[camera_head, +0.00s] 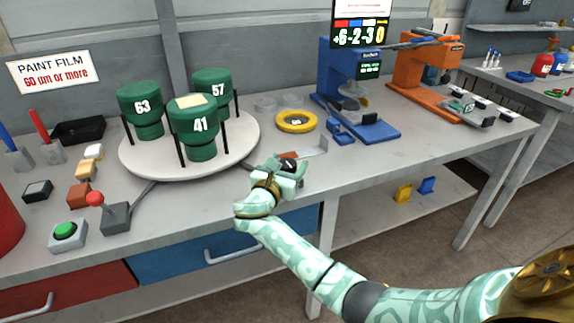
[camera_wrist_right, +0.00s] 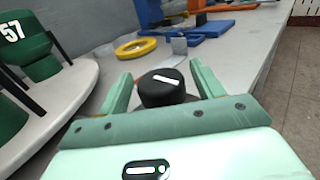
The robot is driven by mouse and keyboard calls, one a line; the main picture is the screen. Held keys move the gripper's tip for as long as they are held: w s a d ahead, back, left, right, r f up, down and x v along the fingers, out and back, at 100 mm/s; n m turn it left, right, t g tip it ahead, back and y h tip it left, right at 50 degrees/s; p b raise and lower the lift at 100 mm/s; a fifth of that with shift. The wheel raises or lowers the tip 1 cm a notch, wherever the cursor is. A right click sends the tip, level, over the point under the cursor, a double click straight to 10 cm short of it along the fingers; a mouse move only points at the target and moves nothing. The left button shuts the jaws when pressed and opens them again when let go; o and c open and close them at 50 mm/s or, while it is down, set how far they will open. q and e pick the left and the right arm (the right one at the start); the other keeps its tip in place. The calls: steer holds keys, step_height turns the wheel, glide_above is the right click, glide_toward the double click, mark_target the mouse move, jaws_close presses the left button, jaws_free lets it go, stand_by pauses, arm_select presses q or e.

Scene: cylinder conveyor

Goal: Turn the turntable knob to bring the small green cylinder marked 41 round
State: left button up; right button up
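The green cylinder marked 41 (camera_head: 199,140) stands upright at the front of the round white turntable (camera_head: 238,145). Green cylinders marked 63 (camera_head: 141,103) and 57 (camera_head: 218,88) stand behind it; 57 also shows in the right wrist view (camera_wrist_right: 18,45). The black knob (camera_wrist_right: 165,93) with a white line on top is to the turntable's right. My right gripper (camera_wrist_right: 158,82) is open, with one finger on each side of the knob and small gaps visible. In the head view, my right gripper (camera_head: 284,166) partly hides the knob. My left gripper is out of view.
A yellow ring (camera_head: 296,121) lies behind the knob. A blue device (camera_head: 350,85) and an orange device (camera_head: 422,72) stand further right. A red-knobbed lever box (camera_head: 115,217) and a green button box (camera_head: 67,235) are at front left.

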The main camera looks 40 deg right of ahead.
steer(key=shift+s+a+r, duration=0.1)
steer(key=shift+s+a, duration=0.15)
steer(key=shift+a, duration=0.2)
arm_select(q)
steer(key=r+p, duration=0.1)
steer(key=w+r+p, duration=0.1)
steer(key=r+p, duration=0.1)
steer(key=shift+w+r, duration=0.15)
arm_select(e)
steer(key=v, duration=1.5)
steer(key=shift+a, duration=0.2)
